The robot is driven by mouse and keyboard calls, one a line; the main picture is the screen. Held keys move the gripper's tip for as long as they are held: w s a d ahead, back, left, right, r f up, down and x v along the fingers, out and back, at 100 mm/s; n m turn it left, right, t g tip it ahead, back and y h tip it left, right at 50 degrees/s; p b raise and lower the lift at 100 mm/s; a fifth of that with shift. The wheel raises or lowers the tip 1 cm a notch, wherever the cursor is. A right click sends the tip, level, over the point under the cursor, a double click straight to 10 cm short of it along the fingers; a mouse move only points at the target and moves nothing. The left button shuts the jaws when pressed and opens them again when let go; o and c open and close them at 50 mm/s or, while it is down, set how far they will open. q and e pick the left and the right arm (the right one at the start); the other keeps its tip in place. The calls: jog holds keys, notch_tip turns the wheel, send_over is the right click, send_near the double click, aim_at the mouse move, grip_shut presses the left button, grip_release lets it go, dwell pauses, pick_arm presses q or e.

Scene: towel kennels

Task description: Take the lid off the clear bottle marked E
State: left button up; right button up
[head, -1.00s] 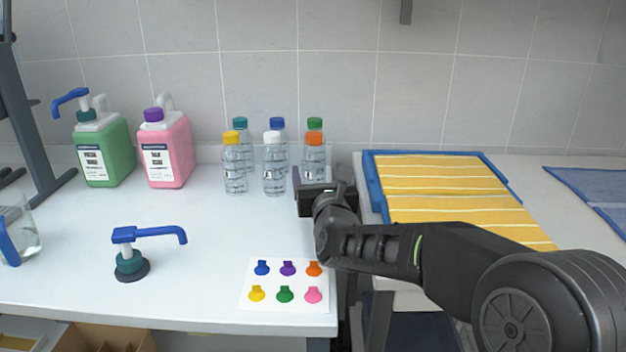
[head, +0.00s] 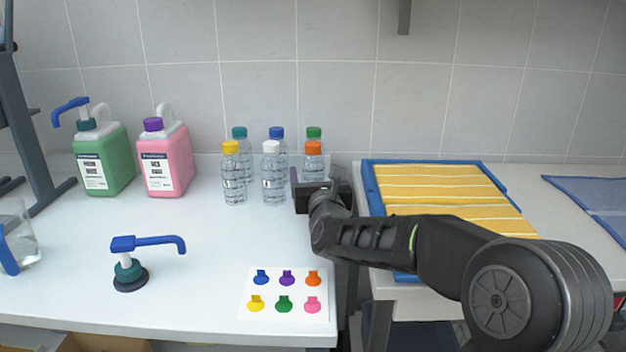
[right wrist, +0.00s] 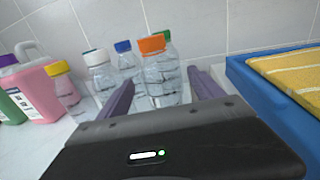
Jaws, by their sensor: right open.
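Several clear bottles with coloured lids stand at the back of the bench. In front are a yellow-lidded bottle (head: 233,180), a white-lidded one (head: 272,180) and an orange-lidded one (head: 313,168). Behind them stand teal-lidded (head: 239,133), blue-lidded (head: 277,133) and green-lidded (head: 314,133) bottles. The letter marks are too small to read, so I cannot tell which is E. All lids are on. My right gripper (head: 318,180) is open just in front of the orange-lidded bottle. In the right wrist view its purple fingers (right wrist: 160,82) flank that bottle, below the lid. My left gripper is out of view.
Green (head: 101,160) and pink (head: 165,160) jugs stand at the back left. A blue-spouted pump (head: 130,270) and a card with coloured shapes (head: 285,314) are nearer the front. A blue tray (head: 374,190) with a yellow towel (head: 450,195) lies at right. The bench centre is clear.

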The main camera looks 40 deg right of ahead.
jog(key=x, duration=0.3)
jog(key=shift+w+d+f, duration=0.1)
jog(key=shift+w+d, duration=0.05)
jog(key=shift+w, duration=0.15)
jog(key=shift+c, duration=0.2)
jog(key=c, duration=1.4)
notch_tip(320, 180, up, 12)
jog(key=p, duration=0.4)
jog(key=shift+r, duration=0.2)
notch_tip(320, 180, up, 16)
jog(key=p, duration=0.8)
send_over(315, 173)
jog(key=x, duration=0.3)
jog(key=shift+f, duration=0.1)
